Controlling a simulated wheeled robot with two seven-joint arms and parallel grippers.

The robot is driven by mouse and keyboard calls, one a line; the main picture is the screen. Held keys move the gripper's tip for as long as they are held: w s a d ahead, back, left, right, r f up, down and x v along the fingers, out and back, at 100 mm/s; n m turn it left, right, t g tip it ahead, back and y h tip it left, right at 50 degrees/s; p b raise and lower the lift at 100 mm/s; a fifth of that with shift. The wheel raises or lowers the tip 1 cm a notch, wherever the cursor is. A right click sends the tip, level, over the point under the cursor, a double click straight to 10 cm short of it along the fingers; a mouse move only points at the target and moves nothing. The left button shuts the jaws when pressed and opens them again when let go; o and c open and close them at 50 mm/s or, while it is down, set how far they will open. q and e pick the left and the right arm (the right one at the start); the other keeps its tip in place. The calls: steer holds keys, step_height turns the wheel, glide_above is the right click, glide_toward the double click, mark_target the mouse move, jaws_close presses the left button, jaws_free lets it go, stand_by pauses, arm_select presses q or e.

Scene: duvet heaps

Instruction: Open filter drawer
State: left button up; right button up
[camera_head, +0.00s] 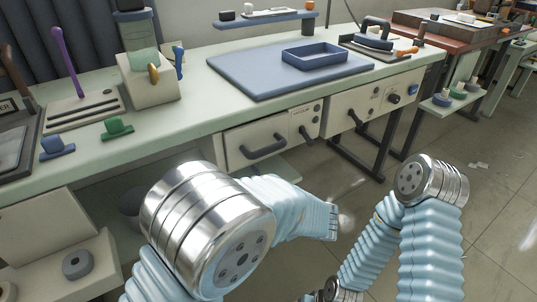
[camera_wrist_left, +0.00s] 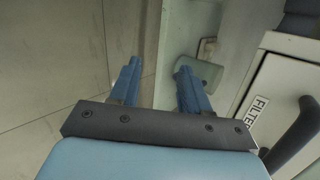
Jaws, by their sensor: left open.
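The left wrist view shows a pale drawer front with a FILTER label (camera_wrist_left: 256,108) and a dark bar handle (camera_wrist_left: 296,135) at the right edge. My left gripper (camera_wrist_left: 158,68) is open, with nothing between its blue fingers. It is left of the handle and apart from it. In the head view, a cream drawer front (camera_head: 235,150) with a dark handle (camera_head: 263,147) sits under the bench; its label is too small to read. A second front (camera_head: 345,105) with a dark handle is to its right. My left arm reaches towards the fronts; its fingers are not distinguishable there. My right gripper is not visible.
The green bench top (camera_head: 190,115) carries a blue mat (camera_head: 240,75) with a blue tray (camera_head: 313,54). A small shelf (camera_head: 455,103) with rolls sticks out at the right end. An open drawer holding a dark roll (camera_head: 77,264) is at lower left.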

mark_target(271, 152)
arm_select(q)
steer(key=s+d+r+t+y, duration=0.1)
steer(key=d+r+t, duration=0.25)
steer(key=r, duration=0.45)
steer(key=d+r+t, duration=0.3)
steer(key=d+r, duration=0.1)
steer(key=r, duration=0.5)
steer(key=p+x, duration=0.1)
steer(key=x, duration=1.2)
steer(key=shift+a+f, duration=0.15)
steer(key=shift+f, duration=0.1)
jaws_close()
